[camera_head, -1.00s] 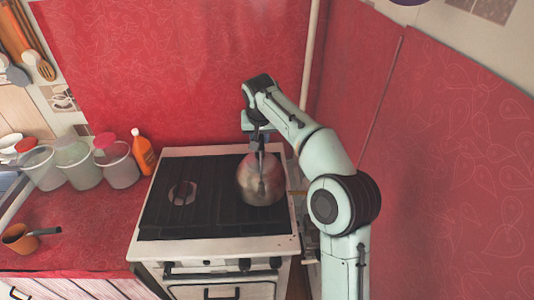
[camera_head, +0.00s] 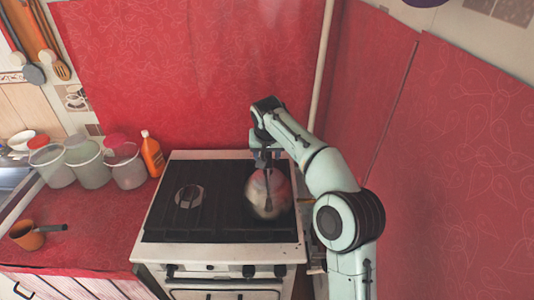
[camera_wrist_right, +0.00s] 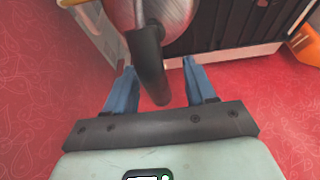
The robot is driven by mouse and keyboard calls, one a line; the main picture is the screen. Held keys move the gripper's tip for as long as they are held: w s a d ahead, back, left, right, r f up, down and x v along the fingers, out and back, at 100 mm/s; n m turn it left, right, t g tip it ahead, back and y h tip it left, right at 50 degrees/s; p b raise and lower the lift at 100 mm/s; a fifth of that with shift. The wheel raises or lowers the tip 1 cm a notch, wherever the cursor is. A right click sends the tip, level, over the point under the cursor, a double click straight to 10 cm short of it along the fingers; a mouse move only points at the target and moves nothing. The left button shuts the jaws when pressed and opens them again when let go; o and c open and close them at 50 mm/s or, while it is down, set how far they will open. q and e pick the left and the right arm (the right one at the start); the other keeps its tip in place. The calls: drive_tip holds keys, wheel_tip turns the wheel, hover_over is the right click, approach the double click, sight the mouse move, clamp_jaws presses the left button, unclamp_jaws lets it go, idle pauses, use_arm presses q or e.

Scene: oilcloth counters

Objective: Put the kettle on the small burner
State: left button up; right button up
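The shiny metal kettle (camera_head: 268,194) is at the right side of the black stove grate, over the right-hand area. It hides what is beneath it, so I cannot tell whether it rests fully on the grate. Its black handle (camera_wrist_right: 150,64) shows in the right wrist view. My right gripper (camera_head: 267,165) is just above the kettle. In the wrist view its blue fingers (camera_wrist_right: 159,88) are apart, with the handle between them and a gap visible on the right side. A round burner (camera_head: 188,197) shows bare on the left of the stove. My left gripper is out of view.
The white stove (camera_head: 215,251) stands against a red back wall, with a red wall close on the right. On the left counter (camera_head: 95,225) are several lidded containers (camera_head: 90,165), an orange bottle (camera_head: 151,155) and an orange pot (camera_head: 28,236). The left half of the grate is clear.

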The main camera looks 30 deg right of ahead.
drive_tip(key=shift+s+r, duration=0.15)
drive_tip(key=shift+s, duration=0.05)
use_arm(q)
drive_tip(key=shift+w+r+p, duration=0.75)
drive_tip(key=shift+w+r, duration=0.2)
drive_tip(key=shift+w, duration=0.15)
use_arm(e)
drive_tip(key=v, duration=1.1)
drive_tip(key=shift+r, duration=0.35)
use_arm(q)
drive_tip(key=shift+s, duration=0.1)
use_arm(e)
drive_tip(key=shift+a, duration=0.1)
